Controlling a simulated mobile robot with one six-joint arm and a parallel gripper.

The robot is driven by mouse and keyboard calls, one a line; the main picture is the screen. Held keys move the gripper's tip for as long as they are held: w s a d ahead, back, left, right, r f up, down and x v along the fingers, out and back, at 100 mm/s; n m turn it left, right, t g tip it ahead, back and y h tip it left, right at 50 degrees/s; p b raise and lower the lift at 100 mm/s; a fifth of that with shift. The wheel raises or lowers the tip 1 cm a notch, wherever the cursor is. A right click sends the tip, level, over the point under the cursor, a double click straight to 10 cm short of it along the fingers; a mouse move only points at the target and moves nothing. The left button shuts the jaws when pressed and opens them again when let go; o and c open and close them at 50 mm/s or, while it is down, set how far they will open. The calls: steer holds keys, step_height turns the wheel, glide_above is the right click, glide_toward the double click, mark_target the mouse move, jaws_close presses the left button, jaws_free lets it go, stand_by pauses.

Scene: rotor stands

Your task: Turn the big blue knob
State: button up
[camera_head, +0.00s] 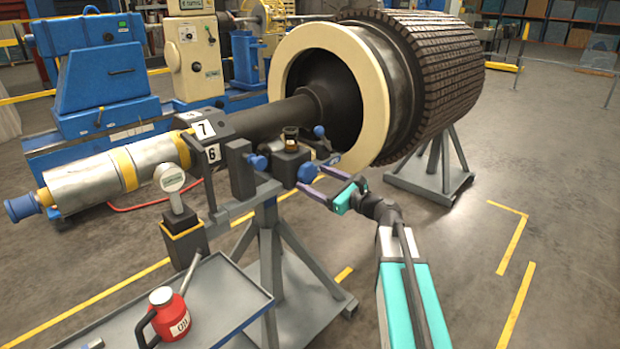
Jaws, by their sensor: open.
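A big blue knob (306,172) sits on the right side of a small dark block (287,166) on the grey stand. My gripper (312,177) has purple fingers and a teal body, and it reaches in from the lower right. Its two fingers are spread, with their tips at either side of the knob. I cannot tell whether they touch it. Another blue knob (257,162) is on the block's left side, and a small blue ball lever (319,131) is above right.
A dark rotor (445,60) with a cream ring (372,75) stands behind. A grey tray (235,300) holds a red oil can (168,315). A dial gauge (170,178) stands left of the block.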

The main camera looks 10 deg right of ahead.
steer(key=shift+x, duration=1.4)
steer(key=shift+c, duration=0.3)
steer(key=c, duration=1)
